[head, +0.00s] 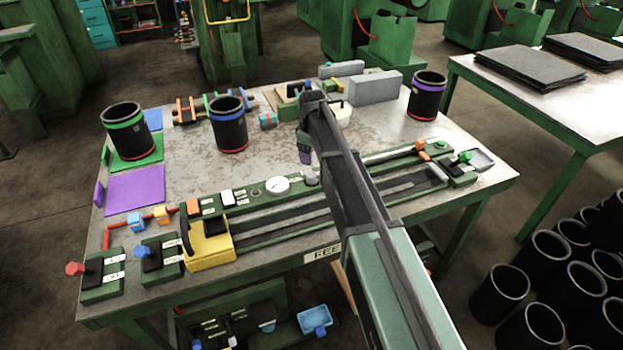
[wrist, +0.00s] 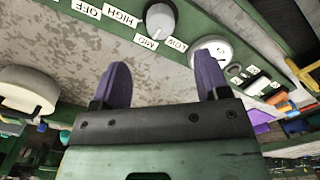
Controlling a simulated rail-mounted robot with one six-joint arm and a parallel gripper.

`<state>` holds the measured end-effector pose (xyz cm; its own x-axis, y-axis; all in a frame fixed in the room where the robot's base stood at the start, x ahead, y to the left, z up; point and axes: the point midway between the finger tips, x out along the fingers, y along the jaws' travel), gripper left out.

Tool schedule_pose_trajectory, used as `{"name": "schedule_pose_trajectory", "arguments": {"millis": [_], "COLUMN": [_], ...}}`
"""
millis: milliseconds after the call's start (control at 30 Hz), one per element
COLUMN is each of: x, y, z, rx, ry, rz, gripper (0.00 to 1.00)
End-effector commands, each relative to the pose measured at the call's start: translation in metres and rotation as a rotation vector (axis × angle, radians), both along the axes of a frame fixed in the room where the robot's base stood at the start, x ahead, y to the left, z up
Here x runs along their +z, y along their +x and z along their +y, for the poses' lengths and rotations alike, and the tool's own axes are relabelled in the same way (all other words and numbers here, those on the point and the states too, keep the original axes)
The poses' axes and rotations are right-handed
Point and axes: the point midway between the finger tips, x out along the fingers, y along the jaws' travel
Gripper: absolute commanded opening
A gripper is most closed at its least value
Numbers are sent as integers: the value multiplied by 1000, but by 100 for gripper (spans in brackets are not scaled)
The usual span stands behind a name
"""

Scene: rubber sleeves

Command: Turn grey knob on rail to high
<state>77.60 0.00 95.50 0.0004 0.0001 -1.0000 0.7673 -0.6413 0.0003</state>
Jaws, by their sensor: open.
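The grey knob (head: 311,178) sits on the green rail (head: 378,158) along the front of the table, right of a white dial (head: 277,185). In the wrist view the grey knob (wrist: 161,20) is at the top middle, with labels OFF, HIGH, MID and LOW near it. Which label its pointer faces I cannot tell. My gripper (wrist: 163,80) is open, its two purple fingers spread and nothing between them. The knob is beyond the fingertips, apart from them. In the head view my gripper (head: 305,156) is just behind the knob, partly hidden by my arm.
The dial (wrist: 212,52) is close to the right finger in the wrist view. Black sleeves with green (head: 128,130), blue (head: 229,124) and purple (head: 428,95) bands stand on the table. A yellow block (head: 208,245) sits on the front track. The table's middle is mostly clear.

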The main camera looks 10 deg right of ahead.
Motion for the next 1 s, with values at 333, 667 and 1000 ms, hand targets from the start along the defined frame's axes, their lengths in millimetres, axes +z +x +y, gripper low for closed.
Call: {"name": "schedule_pose_trajectory", "arguments": {"millis": [333,667,1000], "x": [-87,-94,-94], "y": [0,0,0], "z": [0,0,0], "rx": [-1,-2,-2], "ry": [0,0,0], "rz": [0,0,0], "gripper": [69,69,26]}}
